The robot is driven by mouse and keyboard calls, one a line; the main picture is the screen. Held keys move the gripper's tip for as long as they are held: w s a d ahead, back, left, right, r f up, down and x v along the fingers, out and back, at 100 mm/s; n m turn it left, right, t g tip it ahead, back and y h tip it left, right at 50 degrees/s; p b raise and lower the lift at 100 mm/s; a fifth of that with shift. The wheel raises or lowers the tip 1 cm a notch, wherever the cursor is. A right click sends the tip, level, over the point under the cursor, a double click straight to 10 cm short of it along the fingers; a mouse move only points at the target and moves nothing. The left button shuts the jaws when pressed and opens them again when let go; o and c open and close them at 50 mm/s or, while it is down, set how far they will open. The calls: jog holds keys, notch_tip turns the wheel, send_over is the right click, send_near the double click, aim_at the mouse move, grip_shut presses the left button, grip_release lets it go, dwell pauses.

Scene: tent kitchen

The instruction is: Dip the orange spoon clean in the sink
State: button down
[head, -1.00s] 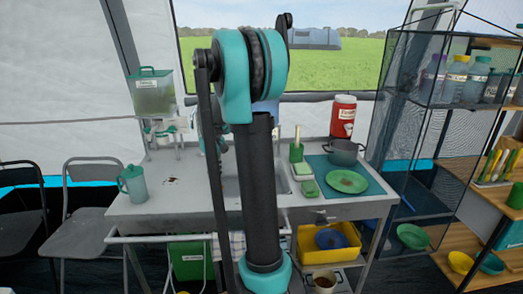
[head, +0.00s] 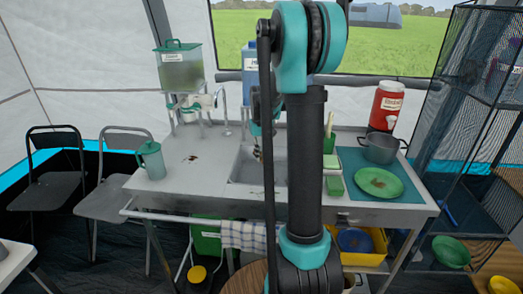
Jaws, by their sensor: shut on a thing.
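The sink (head: 243,172) is a grey basin set in the metal counter, partly hidden behind my arm. My gripper (head: 257,150) points down over the basin, largely covered by my own arm links. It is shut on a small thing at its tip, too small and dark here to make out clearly. No other spoon that I can tell as the orange one shows. I cannot tell whether the tip touches any water. A thin tap (head: 223,108) rises behind the sink's left side.
Left of the sink stand a teal jug (head: 151,160) and a green-lidded dispenser (head: 179,68); dark stains (head: 190,158) mark the counter. On the right are a green plate (head: 380,183), a grey pot (head: 380,148) and a red cooler (head: 386,107). A checked towel (head: 250,236) hangs on the front rail.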

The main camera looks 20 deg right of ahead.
jog(key=shift+f, duration=4)
jog(key=shift+r, duration=0.1)
jog(key=shift+r, duration=5.4)
jog(key=shift+r, duration=2)
jog(key=shift+a, duration=0.1)
